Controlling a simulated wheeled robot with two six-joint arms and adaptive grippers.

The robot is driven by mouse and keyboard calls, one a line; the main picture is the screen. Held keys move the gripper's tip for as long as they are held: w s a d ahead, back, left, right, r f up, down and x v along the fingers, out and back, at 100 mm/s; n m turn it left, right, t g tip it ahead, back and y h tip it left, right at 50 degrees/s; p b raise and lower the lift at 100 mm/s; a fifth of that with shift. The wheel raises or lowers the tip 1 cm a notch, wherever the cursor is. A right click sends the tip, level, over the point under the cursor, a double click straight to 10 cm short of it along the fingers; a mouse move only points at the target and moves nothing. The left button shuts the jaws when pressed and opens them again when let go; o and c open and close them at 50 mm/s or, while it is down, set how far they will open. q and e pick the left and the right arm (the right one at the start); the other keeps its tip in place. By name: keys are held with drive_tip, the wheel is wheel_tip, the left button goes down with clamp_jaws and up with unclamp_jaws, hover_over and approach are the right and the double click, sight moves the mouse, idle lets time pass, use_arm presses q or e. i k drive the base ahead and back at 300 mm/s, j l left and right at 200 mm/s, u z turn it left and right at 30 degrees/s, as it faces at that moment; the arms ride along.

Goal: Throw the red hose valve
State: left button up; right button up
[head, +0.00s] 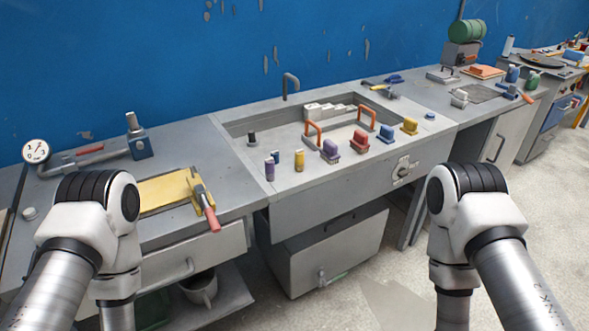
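A grey hose or pipe (110,156) lies on the left bench and curves toward a round white gauge (36,150). A red lever-like part (90,149) sits along it and looks like the red hose valve, though it is small. The lever lies roughly in line with the pipe. The pipe's right end meets a blue-grey block (140,146) with an upright post. Both of my arms reach in from the bottom edge and bend down out of the picture. Neither gripper shows, and nothing visible touches the red lever.
A yellow panel (163,194) with a red-handled tool (207,212) lies in front of the pipe. A sink-like recess (240,128) is mid-bench, with several coloured knobs along its front, including a red one (359,141). A pot (199,289) stands on the lower shelf.

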sight(101, 146)
drive_tip(key=i+j+u, duration=0.1)
drive_tip(key=j+u, duration=0.2)
drive_tip(key=i+j+u, duration=0.15)
drive_tip(key=j+u, duration=0.2)
drive_tip(key=i+j+u, duration=0.15)
drive_tip(key=u, duration=0.15)
